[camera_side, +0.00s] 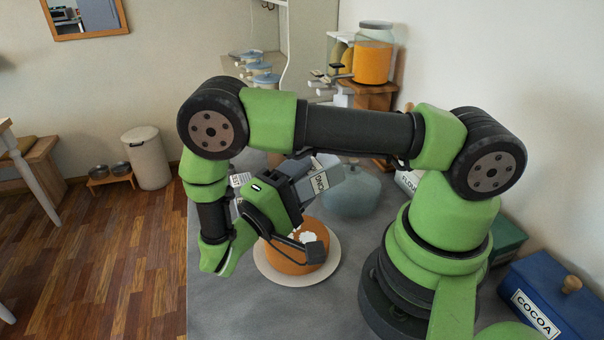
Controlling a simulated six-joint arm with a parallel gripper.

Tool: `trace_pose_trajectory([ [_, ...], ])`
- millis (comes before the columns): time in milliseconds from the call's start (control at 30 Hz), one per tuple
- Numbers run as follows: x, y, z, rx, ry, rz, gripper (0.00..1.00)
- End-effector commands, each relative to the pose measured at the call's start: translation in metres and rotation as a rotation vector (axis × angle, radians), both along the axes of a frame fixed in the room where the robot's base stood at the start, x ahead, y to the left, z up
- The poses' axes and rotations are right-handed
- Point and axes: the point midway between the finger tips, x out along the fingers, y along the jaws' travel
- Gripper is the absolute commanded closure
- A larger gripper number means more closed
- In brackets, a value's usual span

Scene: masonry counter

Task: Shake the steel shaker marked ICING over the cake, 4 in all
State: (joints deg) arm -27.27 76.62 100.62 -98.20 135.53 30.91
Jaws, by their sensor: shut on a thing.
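The steel shaker (322,182) has a pale label with partly readable letters, apparently ICING. It is tilted well over, above and behind the cake. My gripper (311,214) is shut on it, and dark finger parts hide some of its body. The round orange-brown cake (286,262) sits on a white plate (297,280) below my gripper. A white patch shows on the cake top, partly hidden by a finger. The shaker's outlet end cannot be made out clearly.
A glass dome (350,198) stands behind the shaker. A blue COCOA box (556,296), a green box (505,240) and a partly hidden FLOUR box (408,181) line the right side. A labelled item (240,180) shows behind my wrist. The front counter (270,318) is clear.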

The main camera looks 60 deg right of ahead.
Motion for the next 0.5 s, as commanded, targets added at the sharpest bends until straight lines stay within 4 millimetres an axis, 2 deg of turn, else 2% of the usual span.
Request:
trace_pose_trajectory([
  [500, -0.012, 0.022, 0.0, 0.0, 0.0, 0.001, 0.8],
])
